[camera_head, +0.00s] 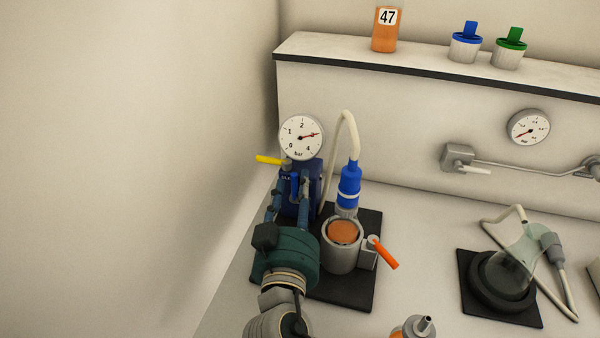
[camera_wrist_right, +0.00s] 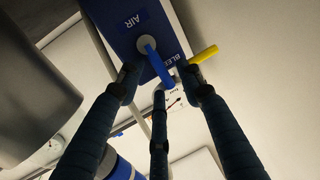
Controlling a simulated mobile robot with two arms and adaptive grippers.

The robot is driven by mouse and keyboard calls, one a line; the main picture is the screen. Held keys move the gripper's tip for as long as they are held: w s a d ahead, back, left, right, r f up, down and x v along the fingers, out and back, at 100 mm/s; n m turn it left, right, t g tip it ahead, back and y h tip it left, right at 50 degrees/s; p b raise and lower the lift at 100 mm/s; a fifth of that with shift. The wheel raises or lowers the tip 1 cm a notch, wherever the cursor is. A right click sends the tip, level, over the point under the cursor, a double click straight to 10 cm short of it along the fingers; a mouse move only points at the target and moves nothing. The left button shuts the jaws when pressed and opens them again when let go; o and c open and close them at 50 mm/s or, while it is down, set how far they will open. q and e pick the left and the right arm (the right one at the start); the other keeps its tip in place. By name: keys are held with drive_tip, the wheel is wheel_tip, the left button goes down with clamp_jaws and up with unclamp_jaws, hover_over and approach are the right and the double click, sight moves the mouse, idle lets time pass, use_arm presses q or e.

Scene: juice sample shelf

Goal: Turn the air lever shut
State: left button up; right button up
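The air lever (camera_wrist_right: 158,62) is a blue handle on a grey pivot, mounted on a dark blue box with AIR lettering (camera_wrist_right: 128,22). In the head view the box (camera_head: 312,172) stands at the left of the bench under a round bar gauge (camera_head: 302,137), its needle near 3. My right gripper (camera_head: 291,192) reaches up to the front of this box. In the right wrist view its fingers (camera_wrist_right: 160,80) are spread on different sides of the lever, with gaps visible. Whether any finger touches it I cannot tell. My left gripper is out of view.
A yellow lever (camera_head: 268,159) sticks out beside the box. A metal cup (camera_head: 341,257) with orange contents, an orange handle (camera_head: 384,254) and a blue hose fitting (camera_head: 349,186) stand close right. A glass flask (camera_head: 515,262) is farther right. The wall is close on the left.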

drive_tip(key=shift+w, duration=0.25)
drive_tip(key=shift+s+r, duration=0.1)
drive_tip(key=shift+s, duration=0.1)
drive_tip(key=shift+c, duration=0.2)
clamp_jaws()
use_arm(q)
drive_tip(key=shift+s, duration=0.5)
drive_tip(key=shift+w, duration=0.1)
use_arm(e)
drive_tip(key=shift+w, duration=0.1)
